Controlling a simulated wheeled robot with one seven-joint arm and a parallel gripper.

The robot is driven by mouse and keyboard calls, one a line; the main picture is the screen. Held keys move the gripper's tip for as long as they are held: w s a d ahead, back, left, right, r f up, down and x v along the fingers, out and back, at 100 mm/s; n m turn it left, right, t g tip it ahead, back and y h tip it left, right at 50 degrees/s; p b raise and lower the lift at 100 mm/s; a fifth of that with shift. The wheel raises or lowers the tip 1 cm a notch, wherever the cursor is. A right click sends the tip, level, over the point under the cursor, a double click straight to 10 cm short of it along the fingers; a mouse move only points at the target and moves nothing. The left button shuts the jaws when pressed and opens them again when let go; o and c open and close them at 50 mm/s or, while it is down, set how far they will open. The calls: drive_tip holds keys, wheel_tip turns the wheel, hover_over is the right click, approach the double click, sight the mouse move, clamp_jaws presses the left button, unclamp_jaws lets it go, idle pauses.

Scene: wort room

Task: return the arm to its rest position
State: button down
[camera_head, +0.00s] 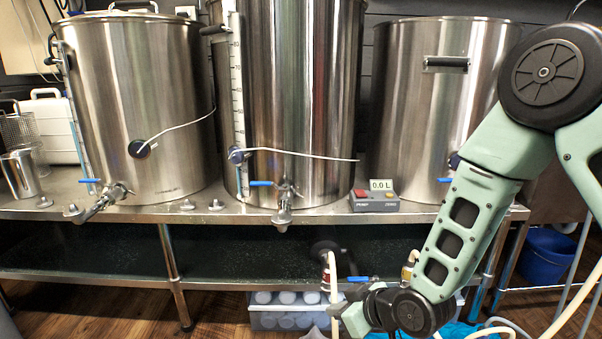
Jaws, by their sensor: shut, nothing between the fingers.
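My arm (463,235), pale green with dark joints, comes in from the right edge and reaches down to the bottom middle. Its wrist (412,312) is low in front of the steel table. My gripper (352,317) is at the bottom edge, pointing left, partly cut off and cluttered by hoses and fittings around it. It is shut and holds nothing that I can see. Its fingertips are hard to make out.
Three steel kettles stand on the steel table (240,212): left (135,100), middle (300,100) and right (430,110). A small meter (374,201) reads 0.0 L. A pale hose (333,285) and a crate (285,317) are near my gripper. A blue bucket (546,257) stands right.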

drive_tip(key=s+d+r+g+h+p, duration=0.1)
drive_tip(key=s+d+r+g+h, duration=0.1)
drive_tip(key=s+r, duration=0.55)
drive_tip(key=s+d+r+m+g+h, duration=0.1)
drive_tip(key=s+d+r+g+h, duration=0.2)
drive_tip(key=s, duration=0.7)
drive_tip(key=s+d+r+g+h+p, duration=0.1)
drive_tip(key=s+d+r+g, duration=0.1)
drive_tip(key=s+r, duration=0.55)
wheel_tip(320, 180, up, 36)
drive_tip(key=s+p, duration=0.1)
drive_tip(key=p, duration=3.6)
drive_tip(key=shift+a+r+p, duration=0.2)
drive_tip(key=shift+a+p, duration=0.1)
drive_tip(key=shift+p, duration=0.1)
